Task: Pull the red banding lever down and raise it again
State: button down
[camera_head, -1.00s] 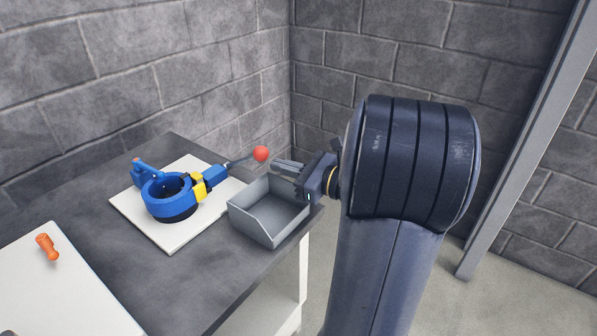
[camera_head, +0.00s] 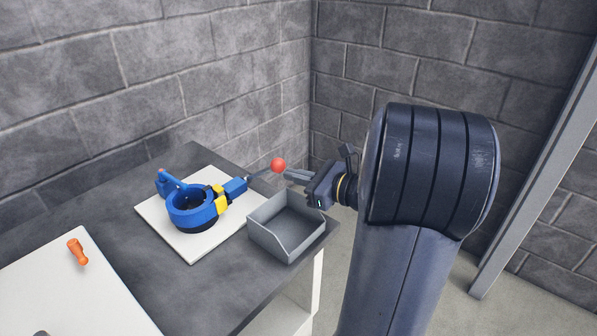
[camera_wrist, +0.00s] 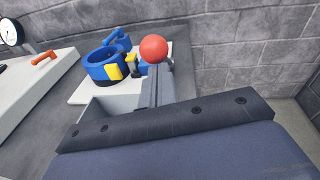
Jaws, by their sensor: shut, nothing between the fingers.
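The banding lever is a thin grey rod with a red ball knob (camera_head: 278,165) at its end. It sticks out to the upper right from a blue ring-shaped tool (camera_head: 192,208) with yellow parts, which sits on a white board (camera_head: 160,218). My gripper (camera_head: 290,175) is shut and empty, with its fingertips close to the knob at its right. In the wrist view the red knob (camera_wrist: 153,49) stands just beyond the tips of my fingers (camera_wrist: 158,75). I cannot tell whether they touch it. Most of the rod is hidden there.
An open grey bin (camera_head: 285,230) stands on the dark table (camera_head: 110,235) below my gripper. An orange handle (camera_head: 77,252) lies on a white surface (camera_head: 60,300) at the lower left. A round dial (camera_wrist: 10,32) shows in the wrist view. Block walls stand behind the table.

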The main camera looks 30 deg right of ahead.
jog(key=r+p, duration=0.1)
jog(key=p, duration=0.1)
jog(key=w+r+g+p, duration=0.1)
jog(key=r+p, duration=0.1)
jog(key=p, duration=0.1)
jog(key=w+a+r+g+h+p, duration=0.1)
jog(key=p, duration=0.2)
jog(key=shift+w+r, duration=0.1)
jog(key=shift+r, duration=0.25)
jog(key=p, duration=0.2)
jog(key=w+r+g+p, duration=0.1)
jog(key=p, duration=0.2)
jog(key=shift+w+a+r+g+h, duration=0.25)
jog(key=shift+w+r+g+h, duration=0.05)
jog(key=w+p, duration=0.1)
jog(key=p, duration=0.1)
jog(key=r+g+p, duration=0.1)
jog(key=p, duration=0.1)
jog(key=shift+w+a+r+m+h, duration=0.2)
jog(key=shift+w+a+m+h, duration=0.1)
jog(key=shift+w+h, duration=0.1)
jog(key=w+a+r+p, duration=0.2)
jog(key=w+p, duration=0.2)
jog(key=w, duration=0.2)
jog(key=shift+w+a+r+g+p, duration=0.15)
jog(key=shift+w+a+g+p, duration=0.05)
jog(key=shift+w+g+p, duration=0.2)
